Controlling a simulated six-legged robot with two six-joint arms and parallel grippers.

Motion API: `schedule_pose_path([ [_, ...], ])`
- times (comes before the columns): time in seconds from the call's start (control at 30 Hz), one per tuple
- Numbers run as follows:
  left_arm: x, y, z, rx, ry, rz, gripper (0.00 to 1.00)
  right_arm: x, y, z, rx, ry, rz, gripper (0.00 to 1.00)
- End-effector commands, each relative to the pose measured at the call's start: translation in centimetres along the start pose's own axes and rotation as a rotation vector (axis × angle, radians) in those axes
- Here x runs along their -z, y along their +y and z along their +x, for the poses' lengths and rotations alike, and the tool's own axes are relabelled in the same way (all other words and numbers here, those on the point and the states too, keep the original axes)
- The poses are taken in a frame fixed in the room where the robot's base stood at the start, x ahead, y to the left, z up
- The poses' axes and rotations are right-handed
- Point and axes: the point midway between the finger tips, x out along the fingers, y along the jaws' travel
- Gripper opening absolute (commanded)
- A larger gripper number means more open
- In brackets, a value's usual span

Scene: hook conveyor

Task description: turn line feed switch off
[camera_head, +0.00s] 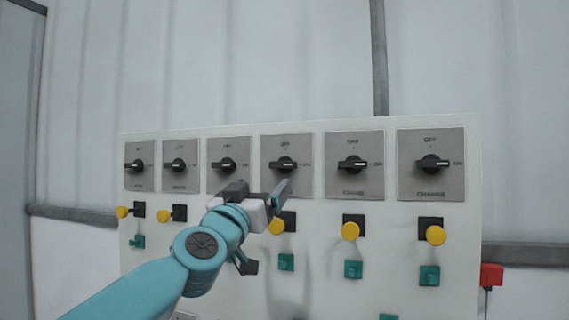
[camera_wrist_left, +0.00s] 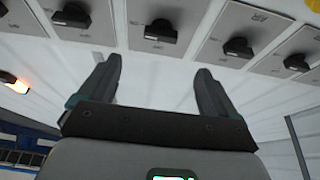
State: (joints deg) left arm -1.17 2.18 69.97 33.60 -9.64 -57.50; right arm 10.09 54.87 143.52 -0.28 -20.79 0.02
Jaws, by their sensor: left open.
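A white control panel (camera_head: 300,225) carries a row of rotary switches on grey plates, each with a black handle. The handles lie about level, with their light-marked ends to the right, toward ON where that label is legible. I cannot read which one is the line feed switch. My left gripper (camera_head: 258,188) is open and empty, just below the third switch (camera_head: 225,164) and fourth switch (camera_head: 284,163) from the left, apart from both handles. In the left wrist view its two fingers (camera_wrist_left: 155,75) are spread, with several switches beyond them. My right gripper is not in view.
Yellow knobs (camera_head: 350,231) on black bases and green parts (camera_head: 353,269) stick out below the switches, close to my left arm. A red box (camera_head: 491,275) sits right of the panel. The wall above is bare.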

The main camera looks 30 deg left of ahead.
Motion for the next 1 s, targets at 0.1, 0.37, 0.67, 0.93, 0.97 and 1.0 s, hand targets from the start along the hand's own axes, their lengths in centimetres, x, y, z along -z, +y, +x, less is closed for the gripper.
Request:
schedule_pose_path([
  [0.1,0.4,0.1,3.2,0.0,-0.002,0.001,0.92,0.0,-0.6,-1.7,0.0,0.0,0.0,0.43],
  [0.37,0.4,0.4,9.0,-0.002,-0.003,0.0,0.92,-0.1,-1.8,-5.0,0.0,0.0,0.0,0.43],
  [0.67,0.0,0.6,12.0,-0.003,0.0,-0.001,0.92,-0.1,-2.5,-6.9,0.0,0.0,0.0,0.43],
  [0.93,-0.2,0.6,12.1,-0.003,0.0,-0.001,0.92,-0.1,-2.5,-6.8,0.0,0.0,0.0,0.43],
  [0.97,-0.2,0.6,12.1,-0.003,0.0,-0.001,0.88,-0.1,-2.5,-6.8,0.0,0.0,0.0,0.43],
  [1.0,-0.2,0.6,12.1,-0.003,0.0,-0.001,0.75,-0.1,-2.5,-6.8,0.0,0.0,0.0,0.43],
])
